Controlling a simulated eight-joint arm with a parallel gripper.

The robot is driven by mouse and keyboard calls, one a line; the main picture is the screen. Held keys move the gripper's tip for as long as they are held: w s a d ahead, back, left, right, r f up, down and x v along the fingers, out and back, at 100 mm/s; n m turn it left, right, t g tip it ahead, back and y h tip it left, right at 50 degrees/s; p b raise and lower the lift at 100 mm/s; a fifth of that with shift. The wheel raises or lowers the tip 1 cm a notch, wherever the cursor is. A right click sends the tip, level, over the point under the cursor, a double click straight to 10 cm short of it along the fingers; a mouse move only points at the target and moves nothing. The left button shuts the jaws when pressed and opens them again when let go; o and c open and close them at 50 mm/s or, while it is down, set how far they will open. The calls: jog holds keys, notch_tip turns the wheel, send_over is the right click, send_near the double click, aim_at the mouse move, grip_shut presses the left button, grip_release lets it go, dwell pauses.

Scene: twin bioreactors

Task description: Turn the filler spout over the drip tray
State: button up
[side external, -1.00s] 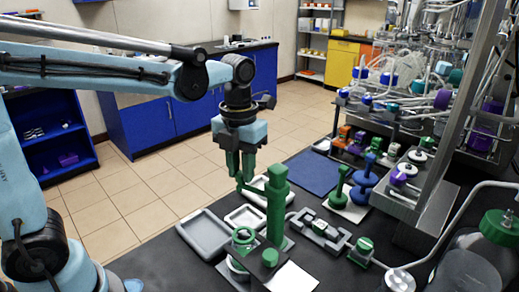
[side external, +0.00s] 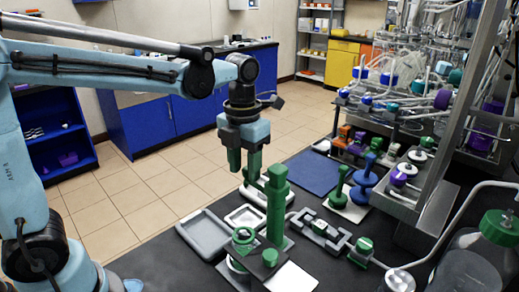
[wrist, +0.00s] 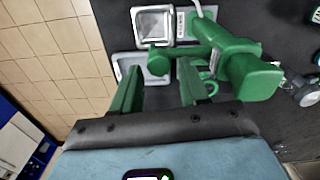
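The green filler spout (side external: 275,200) stands as an upright post with a side arm near its top. In the side view the arm reaches left, toward the small pale trays. In the wrist view the spout (wrist: 250,76) lies beyond my fingertips, its arm running left to a rounded end. That end appears over the edge of a small tray (wrist: 128,60); a second tray (wrist: 153,25) lies beside it. I cannot tell which is the drip tray. My gripper (side external: 244,172) is open above the spout arm, green fingers apart and holding nothing; it also shows in the wrist view (wrist: 160,75).
A larger grey tray (side external: 190,226) lies at the left bench edge. A clamp-like fixture (side external: 322,234) and a green-topped valve (side external: 362,246) sit right of the post. A blue mat (side external: 312,171) lies behind. Metal racks and a glass bottle (side external: 465,275) crowd the right.

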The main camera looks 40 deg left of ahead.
jog(key=shift+o, duration=0.5)
notch_tip(320, 180, up, 12)
dwell(0.5)
jog(key=s+a+f+n+t, duration=0.1)
jog(key=f+n, duration=0.3)
jog(key=n, duration=0.7)
jog(key=s+a+f+n+t, duration=0.1)
jog(key=s+f+n+t, duration=0.2)
jog(key=n, duration=0.9)
jog(key=s+a+f+n+t, duration=0.1)
jog(key=s+f+n+t, duration=0.2)
jog(key=f+n, duration=0.3)
jog(key=n, duration=0.5)
jog(key=shift+s+a+f+n, duration=0.15)
jog(key=shift+s+f+n, duration=0.15)
jog(key=shift+f, duration=0.1)
